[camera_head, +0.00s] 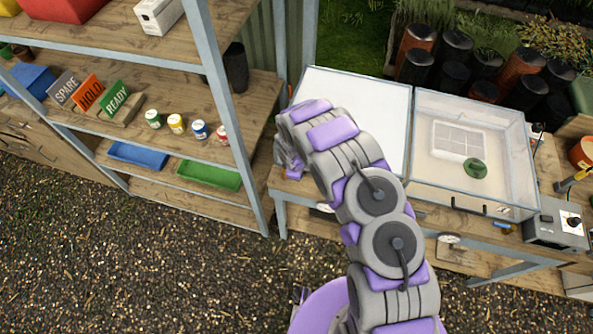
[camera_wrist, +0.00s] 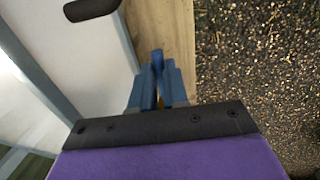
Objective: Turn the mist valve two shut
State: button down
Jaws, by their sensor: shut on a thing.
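In the wrist view my gripper (camera_wrist: 157,85) is over the wooden front edge of the bench. Its blue-grey fingers are closed around a narrow blue piece (camera_wrist: 157,62), which looks like a valve handle. A small yellow bit shows low between the fingers. I cannot read a number on it or tell how far it is turned. In the head view my arm hides the gripper and what it holds. A small blue handle (camera_head: 502,226) shows at the bench front on the right, apart from my arm.
The bench carries a white-topped case (camera_head: 365,105) and a clear propagator box (camera_head: 475,195) with a dark handle. A grey control box (camera_head: 556,224) stands at the right end. A shelf rack (camera_head: 232,115) stands close on the left. Gravel in front is open.

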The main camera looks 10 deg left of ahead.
jog(key=shift+w+a, duration=0.1)
dwell(0.4)
jog(key=c, duration=1.1)
grip_release()
jog(key=s+r, duration=0.1)
jog(key=r, duration=0.4)
jog(key=s+r, duration=0.1)
jog(key=r, duration=0.5)
jog(key=s+r, duration=0.1)
jog(key=r, duration=0.5)
jog(key=shift+s+a+b, duration=0.15)
jog(key=shift+b, duration=0.25)
